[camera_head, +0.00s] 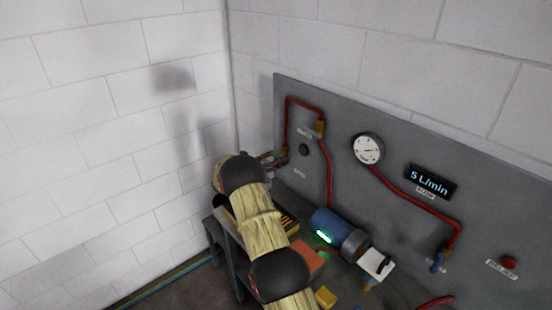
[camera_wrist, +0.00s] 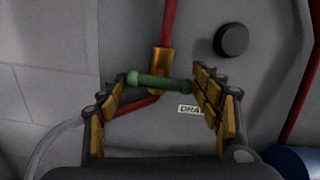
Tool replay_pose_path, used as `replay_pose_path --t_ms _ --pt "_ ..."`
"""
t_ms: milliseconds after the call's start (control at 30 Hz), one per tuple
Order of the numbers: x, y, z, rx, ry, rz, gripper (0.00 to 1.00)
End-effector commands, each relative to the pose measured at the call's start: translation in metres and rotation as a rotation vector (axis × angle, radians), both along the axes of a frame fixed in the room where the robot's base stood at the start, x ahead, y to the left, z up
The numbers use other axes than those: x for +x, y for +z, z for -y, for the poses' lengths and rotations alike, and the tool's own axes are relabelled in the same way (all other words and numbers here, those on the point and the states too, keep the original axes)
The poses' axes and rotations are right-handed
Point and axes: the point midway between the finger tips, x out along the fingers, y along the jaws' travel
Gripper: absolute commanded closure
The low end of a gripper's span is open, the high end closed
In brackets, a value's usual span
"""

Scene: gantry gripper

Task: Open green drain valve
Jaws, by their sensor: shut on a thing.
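In the wrist view the green drain valve handle (camera_wrist: 160,82) lies nearly level, just in front of a brass valve body (camera_wrist: 160,58) on the grey panel. My gripper (camera_wrist: 163,86) has its brown-padded fingers on either side of the handle, shut on its two ends. A label reading "DRA", the rest covered by a finger, sits below the handle's right end. In the head view my gripper (camera_head: 268,160) reaches the panel's left edge by the lower left brass fitting. The green handle cannot be made out there.
The grey panel (camera_head: 400,152) carries red pipes, a round gauge (camera_head: 367,149), a "5 L/min" display (camera_head: 431,182), a blue-handled valve (camera_head: 437,263) and a red button (camera_head: 509,263). A blue cylinder (camera_head: 330,222) lies on the bench below. A white block wall stands close on the left.

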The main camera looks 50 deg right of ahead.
Motion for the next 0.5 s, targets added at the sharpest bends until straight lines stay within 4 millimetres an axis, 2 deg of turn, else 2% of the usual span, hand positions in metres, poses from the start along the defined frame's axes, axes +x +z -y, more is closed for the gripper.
replay_pose_path --t_ms 267,500 --pt "0.0008 0.0021 0.0000 0.010 0.002 -0.083 0.61" --pt "0.0009 0.0028 -0.0001 0.030 0.002 -0.265 0.61"
